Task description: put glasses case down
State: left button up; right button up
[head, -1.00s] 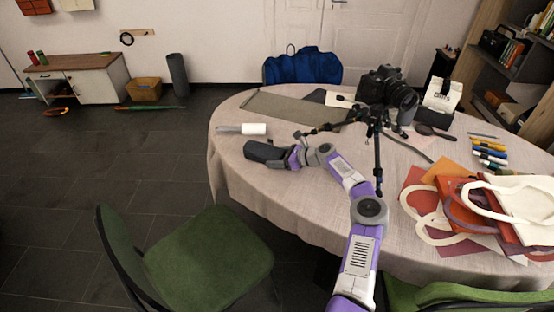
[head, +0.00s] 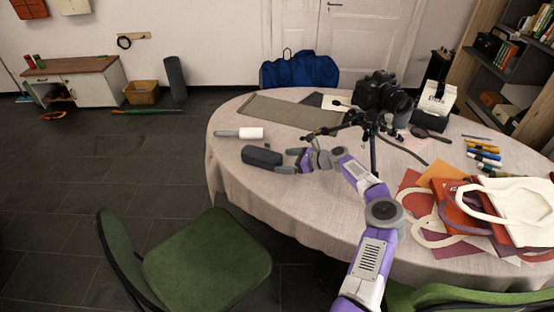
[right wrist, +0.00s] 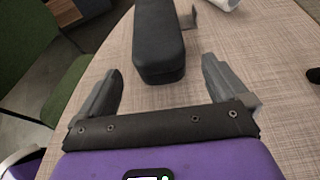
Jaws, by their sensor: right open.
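The glasses case (head: 261,156) is a dark grey, rounded, oblong box. It lies on the tablecloth near the left edge of the round table (head: 240,190). In the right wrist view the case (right wrist: 158,45) lies just ahead of my right gripper (right wrist: 161,80). The two fingers are spread wide, one on each side of the near end of the case, with gaps to both. In the head view my right gripper (head: 290,162) is just right of the case, low over the table. My left gripper is not in view.
A white roll with a grey handle (head: 240,133) lies behind the case. A camera on a tripod (head: 380,95) stands right of my gripper. A grey mat (head: 290,112) lies behind. Bags (head: 500,205) and markers (head: 484,153) lie at the right. Cloth in front of the case is clear.

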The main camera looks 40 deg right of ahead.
jog(key=p+v, duration=0.1)
jog(key=v, duration=0.5)
jog(key=shift+s+r, duration=0.1)
dwell(0.3)
